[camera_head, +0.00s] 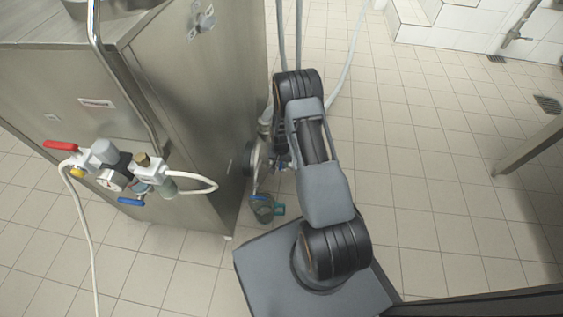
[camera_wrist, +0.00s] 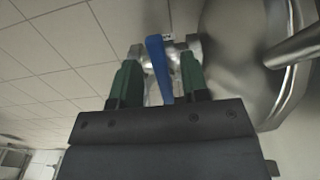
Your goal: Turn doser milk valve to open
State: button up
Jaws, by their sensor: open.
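The milk valve has a blue lever handle (camera_wrist: 157,62) on a shiny metal body (camera_wrist: 184,50), seen in the wrist view. My gripper (camera_wrist: 160,78) is open, with one green fingertip on each side of the blue lever. The lever stands between the fingers, nearer the left one; I cannot tell whether either finger touches it. In the head view my arm covers most of the gripper, and only small blue bits show beside the round metal fitting (camera_head: 257,157) on the cabinet's side.
A stainless cabinet (camera_head: 205,120) stands left of my arm. Its front carries a red-handled valve (camera_head: 61,145), a gauge (camera_head: 112,179) and a blue-handled valve (camera_head: 131,201). Tiled floor (camera_head: 450,190) is free at right.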

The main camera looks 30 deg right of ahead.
grip_shut()
dwell(0.3)
